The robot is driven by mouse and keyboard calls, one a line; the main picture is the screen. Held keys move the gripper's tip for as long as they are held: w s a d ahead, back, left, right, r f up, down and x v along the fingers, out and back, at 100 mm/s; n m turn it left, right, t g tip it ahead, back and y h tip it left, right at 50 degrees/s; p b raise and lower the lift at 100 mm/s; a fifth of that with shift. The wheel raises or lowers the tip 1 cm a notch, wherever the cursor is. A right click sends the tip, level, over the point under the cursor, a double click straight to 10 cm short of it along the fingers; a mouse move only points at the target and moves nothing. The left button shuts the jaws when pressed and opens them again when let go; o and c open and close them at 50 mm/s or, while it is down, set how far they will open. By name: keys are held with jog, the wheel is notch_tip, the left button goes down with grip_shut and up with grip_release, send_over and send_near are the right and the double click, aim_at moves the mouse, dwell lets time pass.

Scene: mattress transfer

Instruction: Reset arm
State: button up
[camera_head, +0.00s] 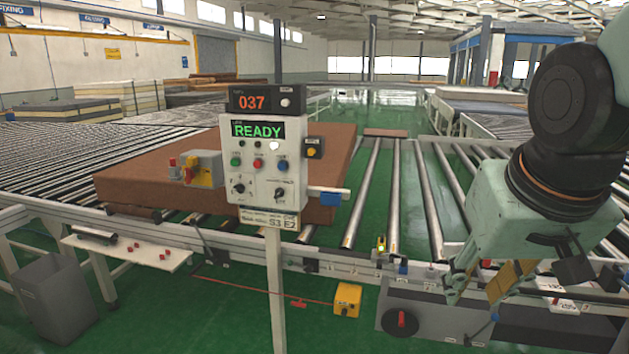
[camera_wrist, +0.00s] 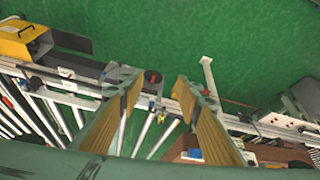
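My gripper (camera_head: 474,291) hangs at the right of the head view, pointing down over the near edge of the roller conveyor. Its two yellow-padded fingers are apart in the wrist view (camera_wrist: 160,88), with nothing held between them. The control panel (camera_head: 262,190) stands on a post left of my gripper. Its green screen reads READY and the display above it reads 037. A brown mattress (camera_head: 130,180) lies flat on the conveyor behind the panel, clear of my gripper and partly hidden by the panel.
The roller conveyor (camera_head: 394,200) has bare rollers right of the mattress. A grey box with a red knob (camera_head: 402,319) sits low below my gripper. A small yellow box (camera_head: 347,299) and a grey bin (camera_head: 52,298) stand at the front.

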jog(key=s+a+r+n+g+y, duration=0.1)
jog(key=s+a, duration=0.3)
jog(key=s, duration=1.1)
jog(key=shift+s, duration=0.4)
dwell(0.4)
